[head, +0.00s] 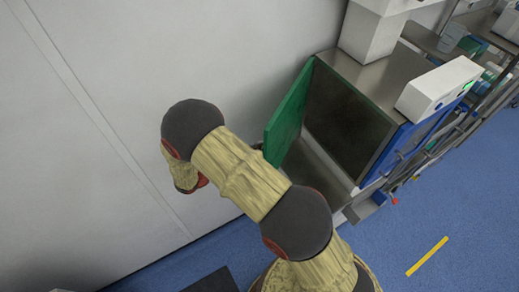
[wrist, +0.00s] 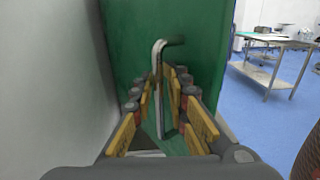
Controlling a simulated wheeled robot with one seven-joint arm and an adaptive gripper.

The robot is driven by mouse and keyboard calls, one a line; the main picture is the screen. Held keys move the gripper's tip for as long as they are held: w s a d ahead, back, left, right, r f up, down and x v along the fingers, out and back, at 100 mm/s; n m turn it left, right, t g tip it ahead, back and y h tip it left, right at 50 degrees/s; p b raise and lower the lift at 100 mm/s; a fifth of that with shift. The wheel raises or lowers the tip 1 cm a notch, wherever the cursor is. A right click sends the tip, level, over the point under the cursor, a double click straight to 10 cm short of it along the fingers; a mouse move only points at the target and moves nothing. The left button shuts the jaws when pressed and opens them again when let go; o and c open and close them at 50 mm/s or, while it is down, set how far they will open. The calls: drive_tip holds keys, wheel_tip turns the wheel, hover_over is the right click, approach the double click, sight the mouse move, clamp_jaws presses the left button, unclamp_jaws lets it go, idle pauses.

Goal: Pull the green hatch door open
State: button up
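The green hatch door (head: 289,115) stands swung well open on the left side of a metal cabinet (head: 347,121), whose dark opening shows beside it. In the wrist view the green door (wrist: 125,40) fills the middle, with a bent metal handle (wrist: 158,60) on its face. My gripper (wrist: 162,82) has its yellow-padded fingers on both sides of the handle, close against it, and appears shut on it. In the head view my arm and the door hide the fingers.
A pale wall (head: 85,160) runs close along the left of the door and my arm. A white box (head: 437,88) sits on the cabinet's right side. Blue floor (head: 440,215) is open at the right. A metal table (wrist: 270,75) stands farther off in the wrist view.

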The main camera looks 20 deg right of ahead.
drive_tip(key=shift+o, duration=0.7)
drive_tip(key=s+a, duration=0.2)
drive_tip(key=a, duration=0.9)
drive_tip(key=shift+a, duration=0.35)
drive_tip(key=shift+s, duration=0.1)
